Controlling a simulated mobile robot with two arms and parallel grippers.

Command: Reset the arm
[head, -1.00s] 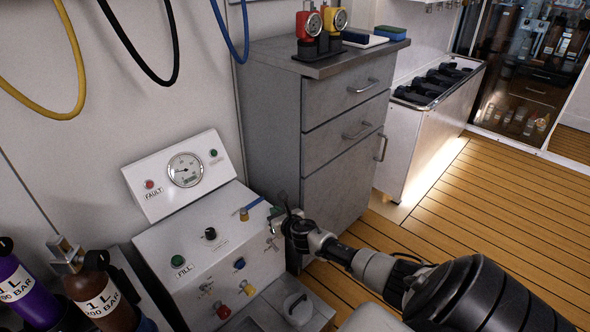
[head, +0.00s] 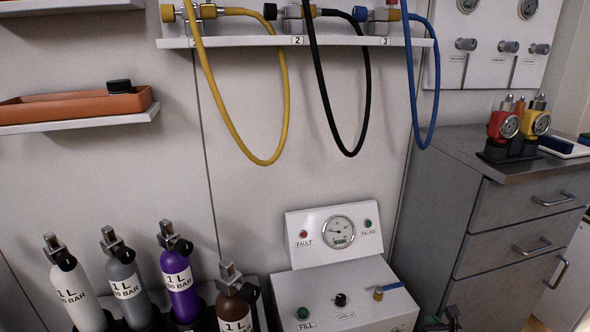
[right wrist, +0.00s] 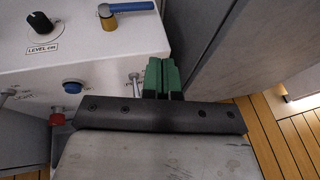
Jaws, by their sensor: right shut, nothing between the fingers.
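My right gripper (head: 445,318) shows only in part at the bottom edge of the head view, beside the fill panel's right side. In the right wrist view its green fingers (right wrist: 161,78) are together and empty. They are by the right edge of the white fill panel (right wrist: 100,60), in front of the gap to the grey cabinet. I cannot tell whether they touch the panel. The fill panel (head: 340,295) has a gauge (head: 338,232), a green FILL button (head: 302,313), a black knob and a blue-handled valve (head: 390,289). My left gripper is not in view.
Gas bottles in white (head: 75,290), grey (head: 126,285), purple (head: 181,285) and brown (head: 234,308) stand left of the panel. Yellow, black and blue hoses hang from a numbered shelf (head: 300,42). A grey cabinet (head: 470,215) with gauges on top stands at right.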

